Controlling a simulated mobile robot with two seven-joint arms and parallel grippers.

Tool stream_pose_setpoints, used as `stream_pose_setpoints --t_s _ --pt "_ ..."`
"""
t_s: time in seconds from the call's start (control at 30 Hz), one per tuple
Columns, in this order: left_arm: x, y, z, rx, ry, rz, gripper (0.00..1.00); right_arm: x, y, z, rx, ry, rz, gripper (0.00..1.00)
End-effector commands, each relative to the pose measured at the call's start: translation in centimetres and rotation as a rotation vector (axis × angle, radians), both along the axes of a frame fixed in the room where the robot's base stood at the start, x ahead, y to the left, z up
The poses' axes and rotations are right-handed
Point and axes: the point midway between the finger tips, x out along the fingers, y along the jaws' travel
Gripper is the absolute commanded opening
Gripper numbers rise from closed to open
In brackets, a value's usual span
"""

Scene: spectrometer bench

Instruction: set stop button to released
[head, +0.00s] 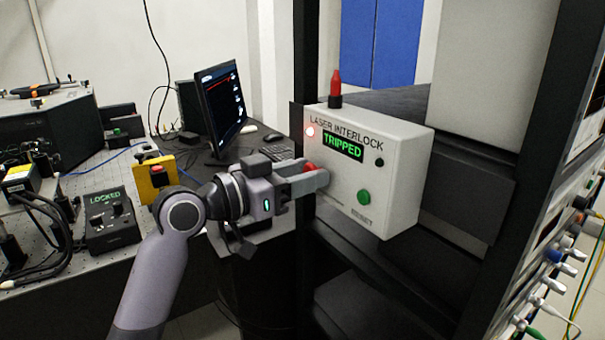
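The stop button is a red knob (310,167) on the front of the white laser interlock box (403,170), at its left side. Its lower part is hidden behind a finger. The box's display (343,147) reads TRIPPED in green, and a red lamp (310,131) glows at its upper left. My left gripper (312,176) is at the button, with one finger on the far side and one on the near side. I cannot tell whether the fingers press on the knob. My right gripper is not in view.
A green reset button (364,197) sits low on the box front, right of my fingers. A red-topped beacon (336,88) stands on the box. A monitor (222,107), a yellow box (157,178) and a LOCKED controller (109,220) stand on the bench at left. Cables hang at right.

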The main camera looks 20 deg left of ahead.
Motion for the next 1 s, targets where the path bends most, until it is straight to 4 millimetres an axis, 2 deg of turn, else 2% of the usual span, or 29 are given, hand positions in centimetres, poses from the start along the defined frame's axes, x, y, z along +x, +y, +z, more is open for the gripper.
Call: stream_pose_setpoints --t_s 0.03,0.1,0.13,0.3,0.57,0.8,0.83,0.9,1.0 --pt "0.0 0.0 0.0 0.000 0.000 0.000 0.25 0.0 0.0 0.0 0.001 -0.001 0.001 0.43" --pt "0.0 0.0 0.0 0.000 0.000 0.000 0.03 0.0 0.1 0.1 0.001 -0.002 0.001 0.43" --pt "0.0 0.0 0.0 0.000 0.000 0.000 0.00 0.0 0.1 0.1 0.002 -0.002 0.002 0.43" --pt "-0.2 0.2 -0.1 0.001 0.002 0.002 0.00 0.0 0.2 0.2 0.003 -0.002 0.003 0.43" --pt "-1.6 1.3 -0.1 0.002 0.002 0.001 0.00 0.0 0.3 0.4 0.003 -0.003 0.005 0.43" --pt "-1.7 1.3 -0.1 0.001 0.004 -0.001 0.00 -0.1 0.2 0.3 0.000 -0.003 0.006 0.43" --pt "-1.7 1.3 -0.2 0.001 0.004 -0.001 0.43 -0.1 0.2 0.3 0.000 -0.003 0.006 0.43" --pt "-1.7 1.3 -0.1 0.001 0.004 -0.001 0.64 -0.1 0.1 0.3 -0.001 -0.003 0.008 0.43" --pt "-1.6 1.3 -0.1 0.001 0.003 -0.001 0.64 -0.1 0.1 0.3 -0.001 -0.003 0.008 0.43"
